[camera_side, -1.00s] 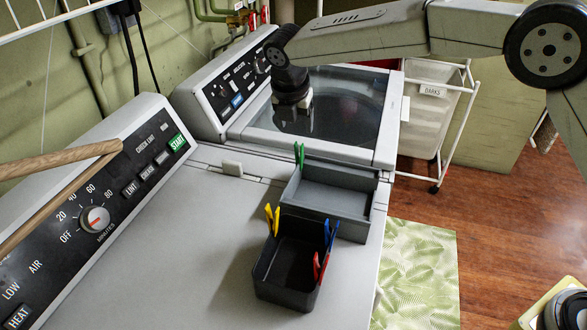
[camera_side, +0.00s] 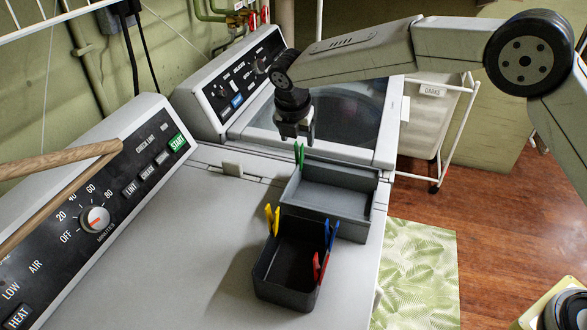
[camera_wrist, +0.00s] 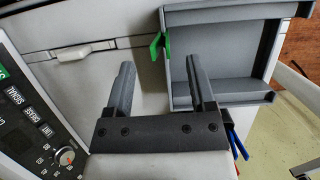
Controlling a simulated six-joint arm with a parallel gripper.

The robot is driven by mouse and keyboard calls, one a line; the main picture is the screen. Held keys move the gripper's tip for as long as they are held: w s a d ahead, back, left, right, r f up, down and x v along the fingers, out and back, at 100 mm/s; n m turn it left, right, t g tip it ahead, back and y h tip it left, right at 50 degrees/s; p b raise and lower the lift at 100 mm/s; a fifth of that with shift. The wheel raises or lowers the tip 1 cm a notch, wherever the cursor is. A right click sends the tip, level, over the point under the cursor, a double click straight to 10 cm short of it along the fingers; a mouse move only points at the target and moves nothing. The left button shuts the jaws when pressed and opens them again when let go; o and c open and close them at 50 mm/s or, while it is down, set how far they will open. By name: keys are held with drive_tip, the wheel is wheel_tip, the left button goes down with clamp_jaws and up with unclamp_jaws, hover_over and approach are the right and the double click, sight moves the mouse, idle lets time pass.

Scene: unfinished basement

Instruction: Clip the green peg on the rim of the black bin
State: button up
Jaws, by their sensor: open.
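The green peg (camera_side: 299,154) stands upright on the left rim of the grey tray (camera_side: 330,206). In the wrist view the green peg (camera_wrist: 157,46) sticks out from the tray's rim, beyond my fingertips and between their lines. My gripper (camera_side: 295,135) is open and empty, just above the green peg in the side view; its two fingers show in the wrist view (camera_wrist: 160,75). The black bin (camera_side: 290,262) stands in front of the grey tray. Yellow pegs (camera_side: 272,218) are on its back left rim, blue pegs (camera_side: 331,234) on its right rim, and a red peg (camera_side: 318,266) at its right side.
Both containers stand on a white machine top, with bare room to the left. A control panel (camera_side: 95,200) with a wooden stick (camera_side: 60,160) over it rises at the left. A dark-lidded washer (camera_side: 345,110) is behind. The top's right edge drops to the floor.

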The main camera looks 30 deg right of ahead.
sight(298, 158)
drive_tip(key=shift+x, duration=2.15)
drive_tip(key=shift+c, duration=0.2)
clamp_jaws()
drive_tip(key=shift+s+r, duration=0.1)
drive_tip(key=shift+r, duration=0.1)
idle(0.8)
drive_tip(key=shift+r, duration=0.15)
idle(0.4)
drive_tip(key=shift+r, duration=2.35)
drive_tip(key=shift+r, duration=0.1)
